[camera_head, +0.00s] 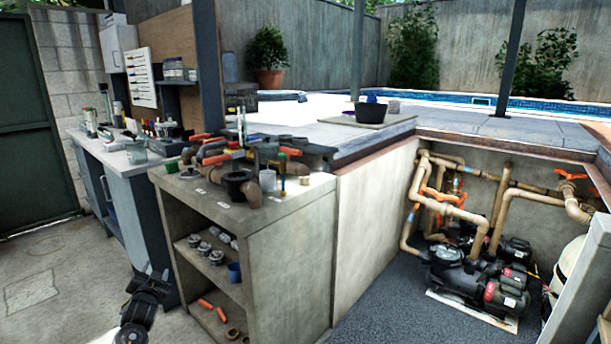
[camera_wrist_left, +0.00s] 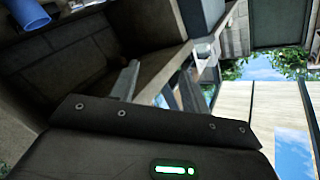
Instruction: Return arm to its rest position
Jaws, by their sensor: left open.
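My left gripper (camera_head: 157,268) is low at the left of the head view, above the concrete floor and in front of the shelf unit. Its dark arm comes up from the bottom edge. The jaws are apart, and I see nothing between them. In the left wrist view the two grey fingers (camera_wrist_left: 158,80) stand apart, with shelving behind them. My right gripper is not in view.
The concrete shelf unit (camera_head: 283,258) stands right of my left gripper, with valves and pipe fittings on top. A blue cup (camera_head: 234,272) sits on its shelf. A workbench (camera_head: 130,178) is behind. Pumps (camera_head: 490,285) fill the pit at right. Floor (camera_head: 55,285) at left is clear.

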